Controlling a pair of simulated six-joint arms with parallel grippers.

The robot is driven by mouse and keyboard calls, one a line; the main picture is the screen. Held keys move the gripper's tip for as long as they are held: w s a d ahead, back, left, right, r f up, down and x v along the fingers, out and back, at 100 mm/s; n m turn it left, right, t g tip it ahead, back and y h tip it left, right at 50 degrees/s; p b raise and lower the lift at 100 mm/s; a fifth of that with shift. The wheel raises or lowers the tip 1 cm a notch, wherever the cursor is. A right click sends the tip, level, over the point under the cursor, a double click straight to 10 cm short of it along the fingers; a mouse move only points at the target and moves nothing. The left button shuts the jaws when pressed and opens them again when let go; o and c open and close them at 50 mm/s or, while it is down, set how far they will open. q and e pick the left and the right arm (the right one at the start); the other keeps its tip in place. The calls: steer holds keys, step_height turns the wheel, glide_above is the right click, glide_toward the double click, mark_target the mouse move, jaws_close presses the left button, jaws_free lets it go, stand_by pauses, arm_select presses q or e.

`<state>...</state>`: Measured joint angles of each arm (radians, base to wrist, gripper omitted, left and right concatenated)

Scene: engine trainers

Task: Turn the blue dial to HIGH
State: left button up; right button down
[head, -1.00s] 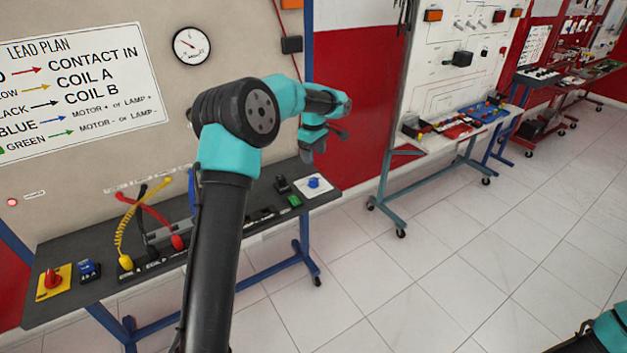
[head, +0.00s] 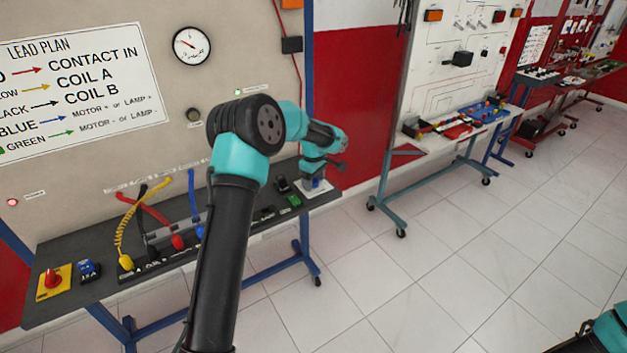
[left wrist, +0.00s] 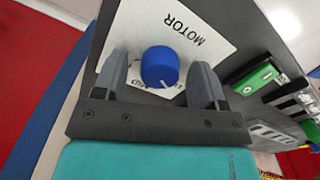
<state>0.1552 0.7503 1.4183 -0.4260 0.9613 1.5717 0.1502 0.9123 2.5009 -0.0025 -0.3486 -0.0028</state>
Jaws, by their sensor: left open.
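The blue dial (left wrist: 160,67) stands on a white plate (left wrist: 198,20) marked MOTOR in the left wrist view. My left gripper (left wrist: 160,75) is open, with one finger on each side of the dial and visible gaps between them. Part of the plate's lettering is hidden behind the dial and gripper, and I cannot read the HIGH mark. In the head view the left gripper (head: 316,178) is over the plate (head: 318,190) at the right end of the dark bench, and the dial shows only as a bit of blue under it.
A green module (head: 294,201) and a black switch (head: 282,184) sit just left of the plate. Yellow, red and blue leads (head: 178,242) stand further left on the bench (head: 110,292). The panel rises behind; open floor lies to the right.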

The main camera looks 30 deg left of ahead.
arm_select(q)
steer(key=shift+c, duration=0.3)
steer(key=c, duration=0.9)
steer(key=shift+o, duration=0.2)
